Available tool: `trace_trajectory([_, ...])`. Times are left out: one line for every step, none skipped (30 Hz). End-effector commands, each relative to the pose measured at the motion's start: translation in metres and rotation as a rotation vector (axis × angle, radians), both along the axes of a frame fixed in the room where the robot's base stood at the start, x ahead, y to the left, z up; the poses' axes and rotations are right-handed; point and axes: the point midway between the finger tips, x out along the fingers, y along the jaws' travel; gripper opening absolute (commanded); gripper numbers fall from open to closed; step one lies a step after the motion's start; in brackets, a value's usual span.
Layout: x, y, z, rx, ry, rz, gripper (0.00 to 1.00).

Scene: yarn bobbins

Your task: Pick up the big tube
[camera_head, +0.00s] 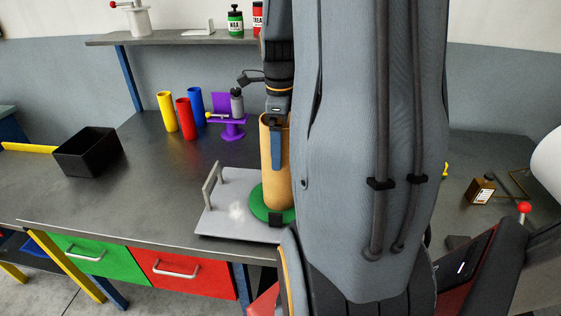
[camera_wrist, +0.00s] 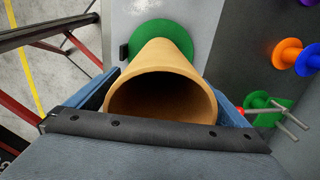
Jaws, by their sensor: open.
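The big tube (camera_head: 268,185) is tan and stands upright on a green disc (camera_head: 260,205), which sits on a grey tray (camera_head: 225,190). In the wrist view, the tube's open end (camera_wrist: 160,97) faces the camera, with the green disc (camera_wrist: 183,32) beyond it. My gripper (camera_head: 277,150) points down over the tube's upper part. In the wrist view, my gripper (camera_wrist: 165,90) has one blue finger on each side of the tube. The jaws are open. Whether a finger touches the tube's wall, I cannot tell. My arm hides the area right of the tube.
Yellow (camera_head: 167,111), red (camera_head: 186,119) and blue (camera_head: 196,103) cylinders stand behind left, near a purple stand (camera_head: 231,130). A black box (camera_head: 88,152) lies farther left. The tray's handle (camera_head: 212,180) rises beside the tube. The wrist view shows an orange bobbin (camera_wrist: 287,52) at right.

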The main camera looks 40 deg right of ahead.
Motion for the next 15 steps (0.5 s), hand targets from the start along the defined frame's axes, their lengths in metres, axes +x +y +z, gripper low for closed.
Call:
trace_trajectory([0.0001, 0.0, -0.0001, 0.0, 0.0, 0.0, 1.0])
trace_trajectory([0.0002, 0.0001, -0.0001, -0.001, -0.001, 0.0, 1.0])
trace_trajectory([0.0003, 0.0, 0.0, -0.001, -0.001, 0.0, 1.0])
trace_trajectory([0.0003, 0.0, 0.0, -0.001, -0.001, 0.0, 1.0])
trace_trajectory([0.0003, 0.0, 0.0, -0.001, -0.001, 0.0, 1.0])
trace_trajectory([0.0003, 0.0, 0.0001, -0.001, -0.001, 0.0, 0.93])
trace_trajectory([0.0003, -0.0001, 0.0001, -0.001, -0.001, 0.0, 0.88])
trace_trajectory([0.0003, -0.0001, 0.0001, -0.001, -0.001, 0.001, 0.83])
trace_trajectory([0.0003, -0.0001, 0.0002, -0.001, -0.001, 0.001, 0.76])
trace_trajectory([0.0003, -0.0001, 0.0002, -0.001, -0.001, 0.001, 0.71])
trace_trajectory([0.0003, -0.0001, 0.0002, -0.001, -0.001, 0.001, 0.66])
trace_trajectory([0.0003, -0.0001, 0.0003, -0.001, -0.001, 0.001, 0.59])
trace_trajectory([0.0003, -0.0001, 0.0003, -0.001, -0.001, 0.001, 0.54])
trace_trajectory([0.0003, -0.0001, 0.0003, -0.001, -0.001, 0.001, 0.49])
trace_trajectory([0.0003, -0.0001, 0.0004, -0.001, -0.001, 0.001, 0.43])
